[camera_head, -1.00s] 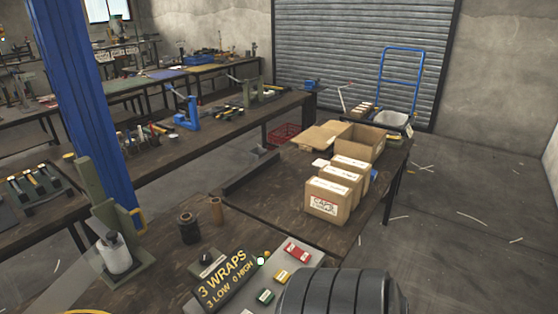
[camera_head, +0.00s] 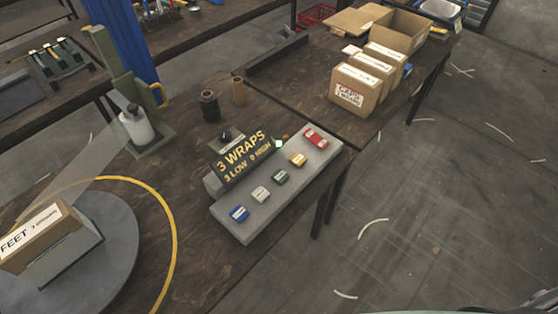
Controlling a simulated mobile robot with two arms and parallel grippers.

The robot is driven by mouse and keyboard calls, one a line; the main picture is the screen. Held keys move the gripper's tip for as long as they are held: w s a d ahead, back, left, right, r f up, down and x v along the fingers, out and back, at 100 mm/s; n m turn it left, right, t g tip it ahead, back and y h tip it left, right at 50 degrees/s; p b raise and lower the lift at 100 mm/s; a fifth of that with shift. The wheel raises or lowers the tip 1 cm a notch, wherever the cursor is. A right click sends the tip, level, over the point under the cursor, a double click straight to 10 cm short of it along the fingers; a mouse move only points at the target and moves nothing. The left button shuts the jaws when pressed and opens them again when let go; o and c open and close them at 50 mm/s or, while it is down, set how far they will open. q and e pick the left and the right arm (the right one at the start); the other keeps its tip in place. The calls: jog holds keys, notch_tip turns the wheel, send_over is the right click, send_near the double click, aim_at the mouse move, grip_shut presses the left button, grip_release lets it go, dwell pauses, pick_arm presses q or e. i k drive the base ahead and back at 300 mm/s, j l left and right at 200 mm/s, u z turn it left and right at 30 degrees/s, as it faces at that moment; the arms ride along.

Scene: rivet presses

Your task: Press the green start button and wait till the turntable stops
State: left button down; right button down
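A grey control panel (camera_head: 238,229) lies along the table's right edge. It bears a row of buttons: blue, white, a green button (camera_head: 280,177), yellow and red. A dark sign (camera_head: 241,158) behind it reads "3 WRAPS, 3 LOW 0 HIGH". A round grey turntable (camera_head: 121,251) sits at the lower left inside a yellow ring. A box (camera_head: 50,247) labelled "FEET" stands on it, and a translucent film sheet runs from the box to a roll (camera_head: 136,127) on a green post. One frame cannot show whether the turntable turns. Neither gripper is in view.
Dark and brown spools (camera_head: 210,107) stand behind the sign. Cardboard boxes, one marked "CAPS" (camera_head: 351,93), stand on the adjoining table. A blue pillar rises behind the green post. The floor at the right is open, with scattered pale strips.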

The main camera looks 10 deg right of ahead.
aim_at(280, 176)
jog(key=z, duration=0.15)
jog(key=l+u, duration=0.2)
jog(key=u, duration=0.15)
jog(key=i+l+u, duration=0.1)
jog(key=l+u, duration=0.15)
jog(key=u, duration=0.15)
jog(key=l+u, duration=0.2)
jog(key=u, duration=0.15)
jog(key=l+u, duration=0.1)
jog(key=l, duration=0.45)
jog(key=k+l+u, duration=0.1)
jog(key=l, duration=0.45)
jog(key=k+l+u, duration=0.1)
jog(key=l, duration=0.45)
jog(key=l+u, duration=0.1)
jog(key=l, duration=0.45)
jog(key=k, duration=0.05)
